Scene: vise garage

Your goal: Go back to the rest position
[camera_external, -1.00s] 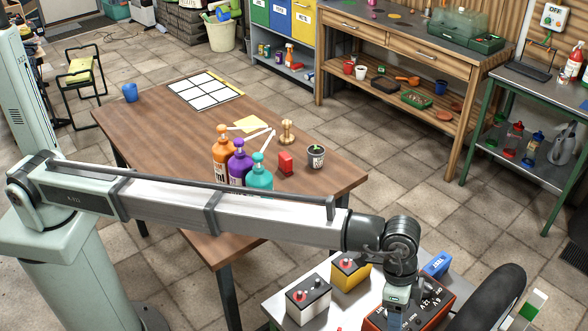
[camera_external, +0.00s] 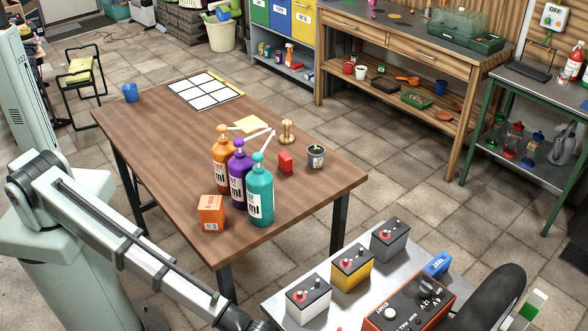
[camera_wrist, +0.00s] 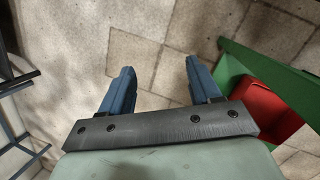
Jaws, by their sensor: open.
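My gripper (camera_wrist: 158,85) shows in the wrist view with its two blue fingers spread apart and nothing between them. Tiled floor lies below it. In the external view my arm reaches down to the bottom edge of the picture, and the gripper itself is outside that view. No held object is visible.
The wooden table (camera_external: 150,140) carries pump bottles (camera_external: 260,195), an orange box (camera_external: 211,213) and a red block (camera_external: 285,163). A metal cart (camera_external: 340,303) holds several batteries (camera_external: 352,267) and a tester (camera_external: 410,303). In the wrist view a red bin (camera_wrist: 265,110) sits beside green framing (camera_wrist: 268,75).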

